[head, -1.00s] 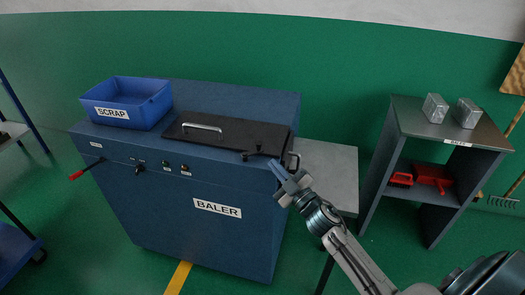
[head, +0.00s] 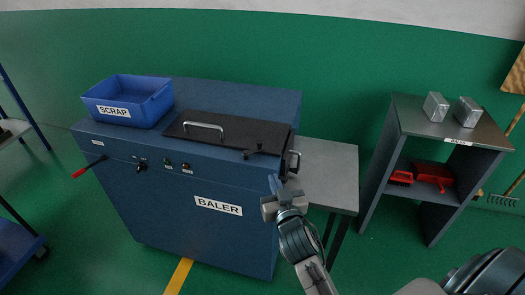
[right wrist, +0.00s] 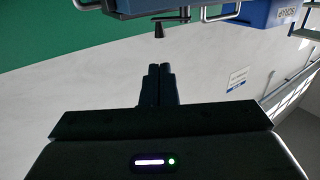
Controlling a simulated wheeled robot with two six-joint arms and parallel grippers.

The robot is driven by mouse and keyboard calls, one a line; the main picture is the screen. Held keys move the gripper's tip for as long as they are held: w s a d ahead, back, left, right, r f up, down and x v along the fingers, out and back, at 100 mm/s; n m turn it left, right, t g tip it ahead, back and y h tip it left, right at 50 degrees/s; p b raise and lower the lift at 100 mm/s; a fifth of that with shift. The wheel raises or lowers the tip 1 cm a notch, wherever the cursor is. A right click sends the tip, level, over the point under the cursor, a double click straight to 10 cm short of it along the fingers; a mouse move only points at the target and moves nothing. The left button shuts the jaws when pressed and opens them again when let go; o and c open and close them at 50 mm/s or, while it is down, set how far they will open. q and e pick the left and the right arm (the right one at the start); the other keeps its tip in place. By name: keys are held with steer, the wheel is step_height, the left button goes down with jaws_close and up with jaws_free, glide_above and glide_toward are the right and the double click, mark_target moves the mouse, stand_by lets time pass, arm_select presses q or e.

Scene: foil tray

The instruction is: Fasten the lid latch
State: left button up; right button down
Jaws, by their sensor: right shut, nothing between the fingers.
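The baler's black lid (head: 230,131) lies flat on top of the blue baler (head: 160,205), with a silver bar handle (head: 203,127). A dark latch lever (head: 262,150) sits at the lid's front right corner. In the right wrist view a dark knobbed lever (right wrist: 158,28), apparently the latch, hangs at the top, beyond my fingertips. My right gripper (head: 274,184) is shut and empty, below and slightly right of the latch, in front of the baler's front right edge. It is apart from the latch in the wrist view (right wrist: 159,68). My left gripper is not in view.
A blue SCRAP bin (head: 128,115) stands on the baler's left. A red-tipped lever (head: 88,168) sticks out at the front left. A grey side table (head: 325,172) adjoins the right side. A shelf stand (head: 440,137) further right holds two metal blocks (head: 467,112).

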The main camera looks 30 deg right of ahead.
mark_target(261, 144)
steer(key=p+x, duration=0.4)
steer(key=x, duration=0.8)
steer(key=shift+w+d+r, duration=0.1)
steer(key=shift+w, duration=0.3)
steer(key=shift+w+d, duration=0.1)
steer(key=shift+w, duration=0.45)
steer(key=shift+d, duration=0.15)
